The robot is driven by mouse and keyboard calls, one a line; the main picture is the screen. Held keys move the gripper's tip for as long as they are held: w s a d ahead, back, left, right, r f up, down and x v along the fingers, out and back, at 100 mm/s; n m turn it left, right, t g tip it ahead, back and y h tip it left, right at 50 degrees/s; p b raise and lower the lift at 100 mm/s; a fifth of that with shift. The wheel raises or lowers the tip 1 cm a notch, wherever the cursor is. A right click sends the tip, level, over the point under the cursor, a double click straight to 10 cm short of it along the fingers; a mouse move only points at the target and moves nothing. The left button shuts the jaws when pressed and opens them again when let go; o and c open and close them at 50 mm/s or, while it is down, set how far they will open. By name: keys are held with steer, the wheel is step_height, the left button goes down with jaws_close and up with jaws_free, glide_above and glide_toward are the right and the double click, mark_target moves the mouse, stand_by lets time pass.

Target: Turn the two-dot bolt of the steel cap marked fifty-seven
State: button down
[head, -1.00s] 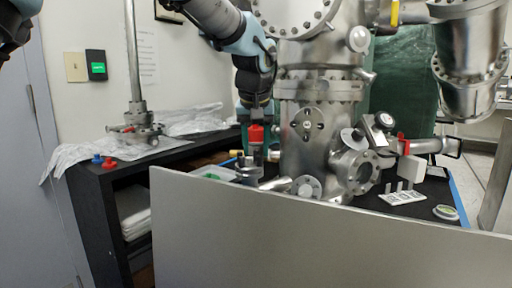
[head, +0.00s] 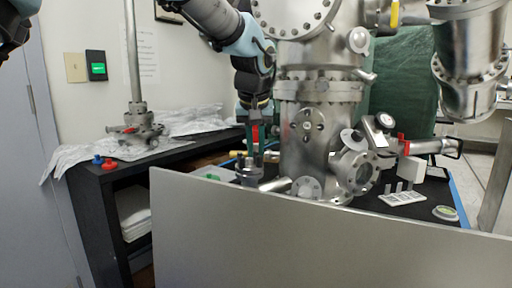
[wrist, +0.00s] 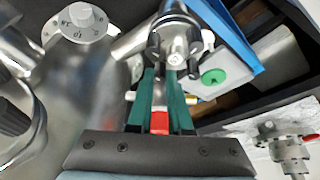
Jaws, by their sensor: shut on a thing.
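My gripper (head: 254,140) points down at the left of the large steel chamber. Its green fingers are shut on a red-handled tool (wrist: 159,122), whose red part also shows between the fingers in the head view (head: 255,133). A steel cap (head: 249,172) stands just below the gripper on a side port. In the wrist view the cap (wrist: 176,40) has several bolts around its face, beyond the fingertips. The tool's tip is near the cap, but I cannot tell whether it touches a bolt. The dots and the number fifty-seven are not readable.
The steel chamber (head: 305,150) stands close to the right of the gripper. A marked round disc (wrist: 80,22) is at the wrist view's upper left. A grey panel (head: 320,235) stands in front. A red knob (head: 110,163) and blue knob (head: 97,160) lie on the left black bench.

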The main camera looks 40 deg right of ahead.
steer(key=shift+a+r, duration=0.1)
steer(key=m+p, duration=0.1)
steer(key=m+g+p, duration=0.1)
steer(key=m, duration=0.1)
steer(key=shift+w+r+h+p, duration=0.1)
steer(key=shift+w+h+p, duration=0.1)
steer(key=shift+h+p, duration=0.1)
steer(key=m+p, duration=0.1)
steer(key=m, duration=0.1)
steer(key=m+g+p, duration=0.1)
steer(key=m, duration=0.1)
steer(key=shift+w+a+g+h+p, duration=0.1)
steer(key=shift+g+h+p, duration=0.2)
steer(key=shift+p, duration=0.05)
steer(key=m+p, duration=0.1)
steer(key=m, duration=0.1)
steer(key=m+g+p, duration=0.1)
steer(key=m+p, duration=0.1)
steer(key=shift+w+g, duration=0.15)
steer(key=shift+g, duration=0.15)
steer(key=shift+m+g+p, duration=0.5)
steer(key=shift+m+p, duration=0.3)
steer(key=shift+m, duration=0.7)
steer(key=shift+f, duration=0.2)
steer(key=c, duration=0.8)
jaws_free()
steer(key=shift+c, duration=0.2)
